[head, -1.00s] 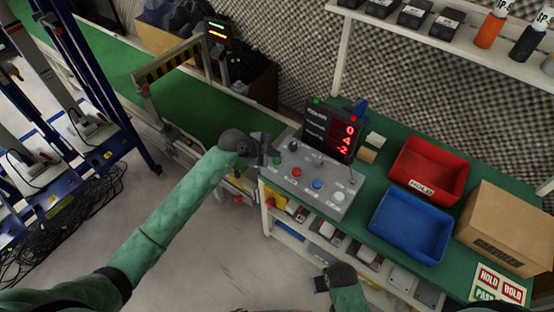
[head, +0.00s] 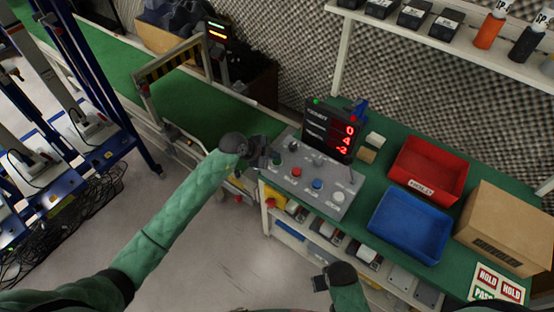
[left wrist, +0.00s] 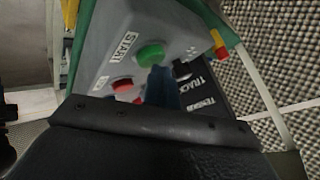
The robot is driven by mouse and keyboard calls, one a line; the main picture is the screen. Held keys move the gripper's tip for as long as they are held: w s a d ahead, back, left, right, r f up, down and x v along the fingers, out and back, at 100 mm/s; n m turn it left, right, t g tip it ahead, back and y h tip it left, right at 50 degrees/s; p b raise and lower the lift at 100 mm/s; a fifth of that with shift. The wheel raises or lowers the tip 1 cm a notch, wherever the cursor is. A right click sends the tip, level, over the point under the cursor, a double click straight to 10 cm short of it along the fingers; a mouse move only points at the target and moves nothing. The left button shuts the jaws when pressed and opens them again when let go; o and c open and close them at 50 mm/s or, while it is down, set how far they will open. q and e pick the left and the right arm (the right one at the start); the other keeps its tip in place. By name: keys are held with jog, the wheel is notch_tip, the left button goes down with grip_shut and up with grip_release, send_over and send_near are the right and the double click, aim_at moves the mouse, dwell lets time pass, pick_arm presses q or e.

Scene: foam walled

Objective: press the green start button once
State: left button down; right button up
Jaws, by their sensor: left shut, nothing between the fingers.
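The green start button (left wrist: 151,54) is a round domed button beside a START label on the grey control panel (head: 325,202). In the head view the green button (head: 277,161) sits at the panel's left end, partly beside my gripper. My left gripper (head: 264,155) is shut and empty, close to that end of the panel. In the left wrist view its blue fingertips (left wrist: 163,88) show just below the green button. I cannot tell whether they touch it. My right gripper (head: 320,284) hangs low at the front of the bench, and its jaws are too small to read.
A red button (head: 296,171), a blue button (head: 317,184) and a white button (head: 339,196) share the panel. A display (head: 332,131) stands behind it. A red bin (head: 430,168), a blue bin (head: 409,224) and a cardboard box (head: 508,230) fill the right side.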

aim_at(274, 161)
pick_arm(q)
jog(key=shift+f, duration=0.35)
dwell(0.4)
jog(key=shift+r, duration=0.15)
jog(key=shift+r+p, duration=0.8)
jog(key=shift+p, duration=0.3)
notch_tip(274, 161, up, 5)
jog(key=p, duration=0.5)
dwell(0.8)
